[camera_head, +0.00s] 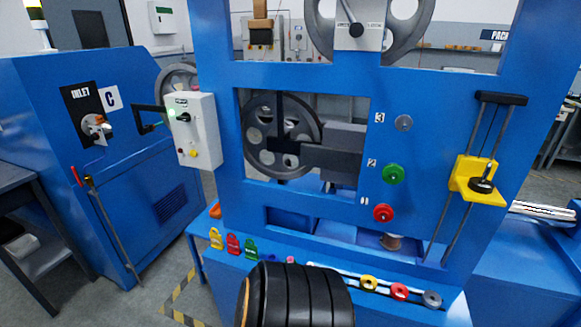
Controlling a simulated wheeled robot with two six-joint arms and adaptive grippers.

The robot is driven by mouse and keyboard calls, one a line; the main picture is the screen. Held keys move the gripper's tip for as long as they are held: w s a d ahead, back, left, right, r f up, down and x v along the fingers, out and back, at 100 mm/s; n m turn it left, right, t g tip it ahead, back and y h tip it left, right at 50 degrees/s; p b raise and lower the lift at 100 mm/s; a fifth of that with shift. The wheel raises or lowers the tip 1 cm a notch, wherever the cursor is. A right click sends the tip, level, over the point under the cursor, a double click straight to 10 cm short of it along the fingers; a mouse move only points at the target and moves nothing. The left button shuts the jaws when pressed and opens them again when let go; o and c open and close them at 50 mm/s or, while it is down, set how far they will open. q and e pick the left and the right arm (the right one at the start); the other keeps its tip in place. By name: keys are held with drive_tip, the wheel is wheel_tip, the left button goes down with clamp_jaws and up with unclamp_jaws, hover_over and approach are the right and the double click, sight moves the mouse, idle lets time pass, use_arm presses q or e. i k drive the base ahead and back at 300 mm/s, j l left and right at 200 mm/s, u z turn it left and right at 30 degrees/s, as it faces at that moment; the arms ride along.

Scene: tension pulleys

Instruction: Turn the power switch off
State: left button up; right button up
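A light grey control box (203,152) is fixed to the left side of the blue machine frame. On its face a black rotary switch (184,117) sits beside a lit green lamp (172,113). A small label above the switch is too small to read. A yellow button (193,154) and a small red one (181,151) are lower on the box. The exact angle of the switch knob is hard to tell. Neither of my grippers shows in the head view, and nothing is seen touching the switch.
The blue machine frame (290,77) holds dark pulleys, green and red knobs, and a yellow slider (467,181). Coloured tags line its front ledge. A ridged black cylinder fills the bottom centre.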

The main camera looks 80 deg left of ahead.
sight(186, 117)
drive_tip(key=u, duration=3.35)
